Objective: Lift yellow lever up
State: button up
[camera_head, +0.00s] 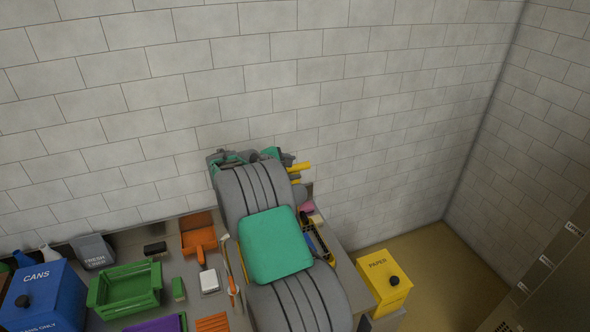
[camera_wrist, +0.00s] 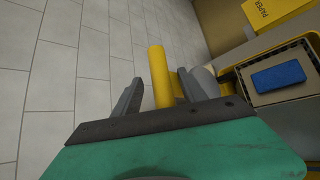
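The yellow lever (camera_wrist: 160,74) is a short rounded bar in the wrist view, standing out between the two grey fingers of my gripper (camera_wrist: 163,85). The fingers are spread, with a visible gap at least on the left side of the lever. I cannot tell whether the right finger touches it. In the head view a yellow bar, which looks like the lever (camera_head: 299,168), sticks out to the right past my arm, near the wall. There my gripper is mostly hidden behind my arm. The lever's mount is hidden too.
A yellow PAPER bin (camera_head: 384,283) stands right of the counter. A tray with a blue block (camera_wrist: 280,77) lies right of the gripper. A blue CANS bin (camera_head: 40,300), green crate (camera_head: 125,290) and orange dustpan (camera_head: 198,236) sit left. The block wall (camera_head: 340,120) is close behind.

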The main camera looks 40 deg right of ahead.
jog(key=v, duration=0.5)
jog(key=shift+a+r+b, duration=0.25)
jog(key=shift+a+b, duration=0.05)
jog(key=shift+b, duration=0.1)
